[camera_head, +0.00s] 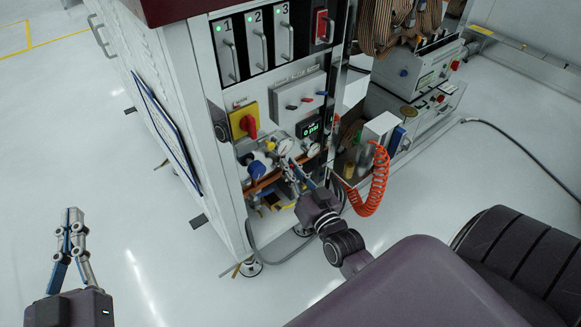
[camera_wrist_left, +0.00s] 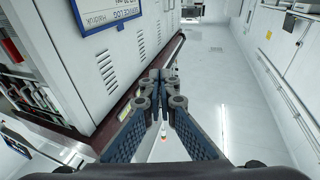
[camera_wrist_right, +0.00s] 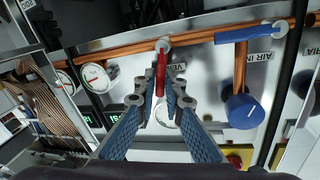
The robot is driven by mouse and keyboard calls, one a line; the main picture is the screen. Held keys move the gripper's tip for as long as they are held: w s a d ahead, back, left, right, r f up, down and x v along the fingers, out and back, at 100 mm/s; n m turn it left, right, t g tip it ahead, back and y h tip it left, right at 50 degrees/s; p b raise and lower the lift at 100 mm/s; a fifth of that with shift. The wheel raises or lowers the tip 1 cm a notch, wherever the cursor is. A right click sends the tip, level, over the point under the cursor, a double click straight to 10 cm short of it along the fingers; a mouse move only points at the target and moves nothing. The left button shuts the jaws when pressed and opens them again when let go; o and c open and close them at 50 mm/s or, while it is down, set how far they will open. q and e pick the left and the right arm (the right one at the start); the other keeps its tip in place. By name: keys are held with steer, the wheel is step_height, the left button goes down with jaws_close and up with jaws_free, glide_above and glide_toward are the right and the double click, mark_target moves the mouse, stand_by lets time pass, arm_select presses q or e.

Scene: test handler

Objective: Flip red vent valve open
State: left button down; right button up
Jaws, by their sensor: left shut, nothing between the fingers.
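The red vent valve lever (camera_wrist_right: 161,72) shows in the right wrist view, hanging down from its pivot on a copper pipe beside the VENT label. My right gripper (camera_wrist_right: 160,76) has one finger on each side of this lever; whether the fingers press on it I cannot tell.
A blue AIR IN lever (camera_wrist_right: 250,33) and a blue knob (camera_wrist_right: 241,109) are right of the vent lever. Pressure gauges (camera_wrist_right: 95,77) are left of it. In the head view, a red-yellow main switch (camera_head: 244,121) and a coiled orange hose (camera_head: 376,186) flank the panel.

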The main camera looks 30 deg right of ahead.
jaws_close()
arm_select(q)
step_height(320, 180, down, 9)
steer(key=s+a+g+y+p, duration=0.1)
steer(key=g, duration=0.3)
steer(key=shift+a+f+g+y+p, duration=0.15)
steer(key=shift+a+g+y+p, duration=0.15)
steer(key=shift+g+y+p, duration=0.1)
arm_select(e)
steer(key=n, duration=0.1)
steer(key=a+n, duration=0.1)
steer(key=n, duration=0.1)
steer(key=shift+a+t, duration=0.1)
steer(key=shift+t, duration=0.2)
arm_select(q)
steer(key=shift+s, duration=0.1)
arm_select(e)
steer(key=shift+o, duration=1.6)
jaws_free()
steer(key=s+a, duration=0.1)
steer(key=s, duration=1.1)
steer(key=shift+a+f, duration=0.2)
steer(key=shift+f, duration=0.1)
arm_select(q)
steer(key=shift+s, duration=0.1)
arm_select(e)
steer(key=shift+s, duration=0.1)
